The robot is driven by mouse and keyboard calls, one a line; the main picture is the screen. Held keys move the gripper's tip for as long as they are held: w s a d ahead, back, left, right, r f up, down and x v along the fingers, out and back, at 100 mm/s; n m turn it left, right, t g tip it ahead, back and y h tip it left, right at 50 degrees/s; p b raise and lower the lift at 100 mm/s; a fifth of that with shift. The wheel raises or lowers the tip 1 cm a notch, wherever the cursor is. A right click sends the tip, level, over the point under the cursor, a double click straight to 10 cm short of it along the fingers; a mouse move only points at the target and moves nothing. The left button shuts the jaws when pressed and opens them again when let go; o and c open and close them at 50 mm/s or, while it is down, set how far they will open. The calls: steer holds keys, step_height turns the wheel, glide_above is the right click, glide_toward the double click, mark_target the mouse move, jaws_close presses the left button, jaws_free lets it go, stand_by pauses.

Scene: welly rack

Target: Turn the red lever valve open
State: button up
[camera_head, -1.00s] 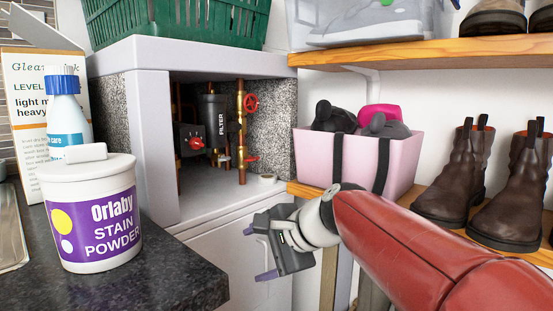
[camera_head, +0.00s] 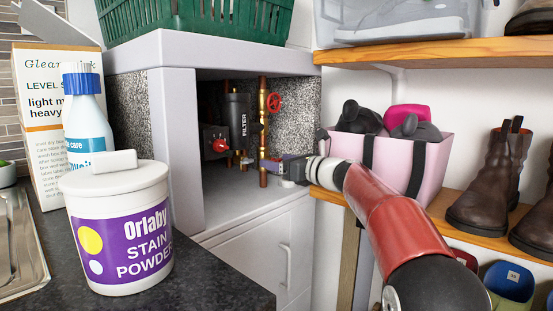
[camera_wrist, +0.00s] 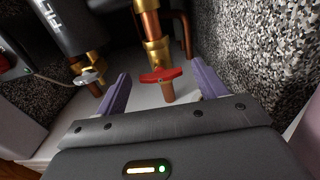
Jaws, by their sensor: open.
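The red lever valve (camera_wrist: 160,76) sits on a brass body on a copper pipe in the open cabinet. In the wrist view its red handle lies crosswise, between and slightly beyond my purple fingertips. My gripper (camera_wrist: 162,72) is open, with one finger on each side of the handle and no clear contact. In the head view my gripper (camera_head: 268,164) reaches into the cabinet from the right, at the lower part of the copper pipe, and largely hides the lever.
A red handwheel (camera_head: 274,102) is higher on the same pipe. A black filter (camera_head: 240,122), a red knob (camera_head: 220,145) and a silver-handled valve (camera_wrist: 88,77) are to the left. The speckled cabinet wall (camera_wrist: 262,60) is close on the right. A pink basket (camera_head: 433,165) stands outside.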

steer(key=shift+x, duration=0.9)
steer(key=c, duration=1)
